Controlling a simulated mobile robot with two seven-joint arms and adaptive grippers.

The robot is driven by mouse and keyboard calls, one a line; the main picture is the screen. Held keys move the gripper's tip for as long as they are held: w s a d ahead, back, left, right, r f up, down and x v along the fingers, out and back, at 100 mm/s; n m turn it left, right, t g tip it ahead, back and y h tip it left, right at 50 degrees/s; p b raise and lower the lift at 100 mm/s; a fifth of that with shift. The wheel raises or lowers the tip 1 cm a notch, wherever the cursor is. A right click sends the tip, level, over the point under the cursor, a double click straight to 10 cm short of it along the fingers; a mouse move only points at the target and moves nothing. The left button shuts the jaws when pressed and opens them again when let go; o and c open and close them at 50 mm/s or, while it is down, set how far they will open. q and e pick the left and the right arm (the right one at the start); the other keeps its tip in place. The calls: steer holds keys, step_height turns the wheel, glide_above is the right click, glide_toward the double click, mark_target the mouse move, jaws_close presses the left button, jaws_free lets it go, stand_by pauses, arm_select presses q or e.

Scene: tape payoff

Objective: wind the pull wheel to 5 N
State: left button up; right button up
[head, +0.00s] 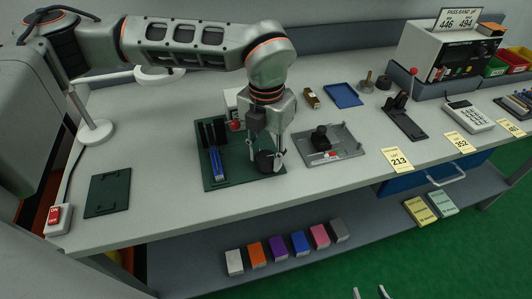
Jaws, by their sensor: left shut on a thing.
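A dark green baseplate (212,181) lies on the bench near the middle, with an upright dark stand and a blue strip (216,164) at its left side. A black round part (265,161), apparently the pull wheel, is at its right side. My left gripper (265,151) reaches down over the plate with its fingers shut on this black part; the hand hides much of it. A white box with a red knob (235,125) stands behind, partly hidden by the hand. My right gripper (370,293) shows only as two separated fingertips at the bottom edge, open and empty.
A grey fixture tray (347,151) is close right of the plate, and a black stand (404,117) is further right. A tester with a display (440,55) stands at the back right. A green pad (107,193) lies left.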

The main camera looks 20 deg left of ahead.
mark_target(266, 157)
arm_select(q)
steer(key=m, duration=0.3)
steer(key=shift+p, duration=0.35)
steer(key=m, duration=0.4)
steer(key=shift+m+p, duration=0.3)
steer(key=o, duration=1.1)
steer(key=shift+r, duration=0.15)
step_height(266, 157, up, 12)
steer(key=shift+f, duration=0.15)
